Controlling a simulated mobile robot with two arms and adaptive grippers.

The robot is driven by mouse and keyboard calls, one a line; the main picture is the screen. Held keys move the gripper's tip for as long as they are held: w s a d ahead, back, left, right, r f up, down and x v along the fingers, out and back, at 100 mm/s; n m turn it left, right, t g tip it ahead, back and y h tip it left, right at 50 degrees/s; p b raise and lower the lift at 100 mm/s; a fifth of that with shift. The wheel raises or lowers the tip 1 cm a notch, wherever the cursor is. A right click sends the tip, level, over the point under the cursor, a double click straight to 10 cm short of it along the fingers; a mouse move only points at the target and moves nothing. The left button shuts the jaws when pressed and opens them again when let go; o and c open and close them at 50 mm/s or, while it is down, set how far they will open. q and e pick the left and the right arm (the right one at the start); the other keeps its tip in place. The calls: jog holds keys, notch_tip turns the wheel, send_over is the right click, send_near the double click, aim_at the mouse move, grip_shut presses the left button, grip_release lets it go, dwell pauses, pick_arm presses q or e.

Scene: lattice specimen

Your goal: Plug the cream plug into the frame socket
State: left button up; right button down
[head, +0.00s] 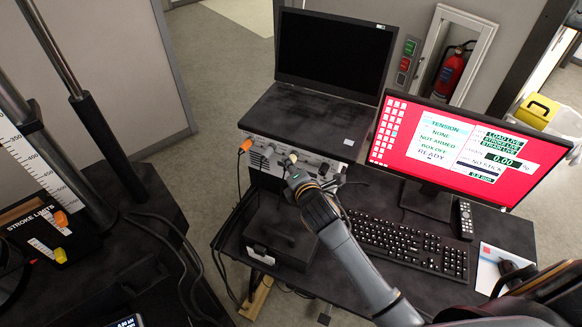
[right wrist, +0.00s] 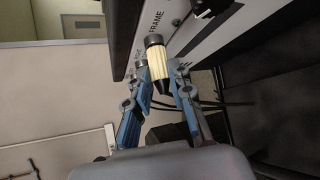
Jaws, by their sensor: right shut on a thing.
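The cream plug (right wrist: 158,68) is ribbed, with dark ends, and sits between the blue fingers of my right gripper (right wrist: 161,72). In the head view the cream plug (head: 291,159) shows just beyond my right gripper (head: 294,174), in front of the instrument box's panel (head: 318,161). In the right wrist view the plug's dark front end lies close to the light panel (right wrist: 182,43), beside the printed word FRAME. The socket opening is hidden, and I cannot tell whether the plug touches it. My left gripper is out of view.
An orange plug (head: 245,147) with a cable is at the panel's left. A black case (head: 283,232) lies below the panel.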

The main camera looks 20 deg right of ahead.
jog(key=shift+w+d+r+p, duration=0.25)
jog(key=shift+r+p, duration=0.05)
jog(key=shift+r, duration=0.15)
dwell(0.3)
jog(key=c, duration=1.3)
grip_release()
jog(key=shift+o, duration=1)
jog(key=shift+f, duration=0.3)
jog(key=o, duration=0.5)
jog(key=shift+s+a, duration=0.1)
jog(key=shift+f, duration=0.15)
